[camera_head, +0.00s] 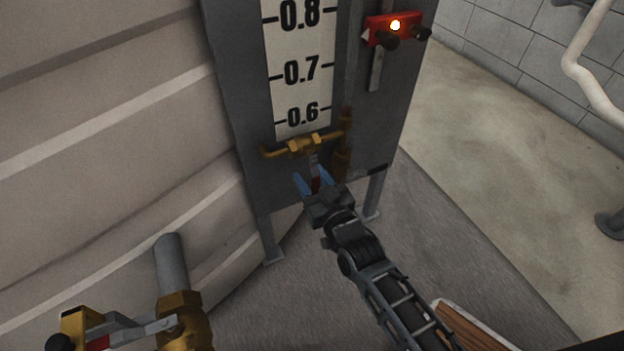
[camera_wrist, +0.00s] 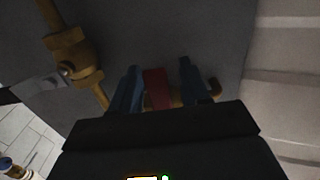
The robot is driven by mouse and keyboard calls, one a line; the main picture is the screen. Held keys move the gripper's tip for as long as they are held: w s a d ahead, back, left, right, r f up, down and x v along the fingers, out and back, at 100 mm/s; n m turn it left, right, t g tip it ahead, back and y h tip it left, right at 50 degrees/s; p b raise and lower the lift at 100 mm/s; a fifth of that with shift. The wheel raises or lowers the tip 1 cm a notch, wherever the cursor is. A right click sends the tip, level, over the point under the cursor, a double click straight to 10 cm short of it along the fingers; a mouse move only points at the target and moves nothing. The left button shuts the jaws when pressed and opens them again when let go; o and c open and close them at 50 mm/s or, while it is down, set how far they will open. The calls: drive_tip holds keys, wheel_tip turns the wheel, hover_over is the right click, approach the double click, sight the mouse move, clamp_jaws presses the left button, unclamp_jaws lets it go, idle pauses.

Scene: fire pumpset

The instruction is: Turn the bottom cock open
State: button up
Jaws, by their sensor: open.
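The bottom cock (camera_head: 303,146) is a brass valve on the grey gauge board, just below the 0.6 mark. Its lever hangs down and ends in a red grip (camera_head: 316,184). My gripper (camera_head: 311,180) is at the lever, with its blue fingers spread to either side of the red grip. In the wrist view the red grip (camera_wrist: 157,88) stands between the two fingers, with a gap visible on the right side. Brass fittings (camera_wrist: 72,52) show at upper left there. The wrist view is dark, and finger contact is hard to tell.
A vertical brass fitting (camera_head: 343,150) stands right of the cock. Another brass valve with a lever (camera_head: 180,318) is at lower left, beside the ribbed tank wall (camera_head: 100,120). Open floor (camera_head: 480,190) lies right.

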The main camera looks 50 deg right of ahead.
clamp_jaws()
idle(0.3)
drive_tip(key=shift+a, duration=0.1)
idle(0.4)
drive_tip(key=w+a+r+m+p, duration=0.2)
drive_tip(key=a+r+m+p, duration=0.4)
drive_tip(key=m, duration=1.1)
drive_tip(key=shift+w+r+m+p, duration=0.2)
drive_tip(key=shift+r+m+p, duration=0.15)
drive_tip(key=shift+p, duration=0.8)
drive_tip(key=shift+a+m, duration=0.1)
drive_tip(key=shift+m, duration=0.15)
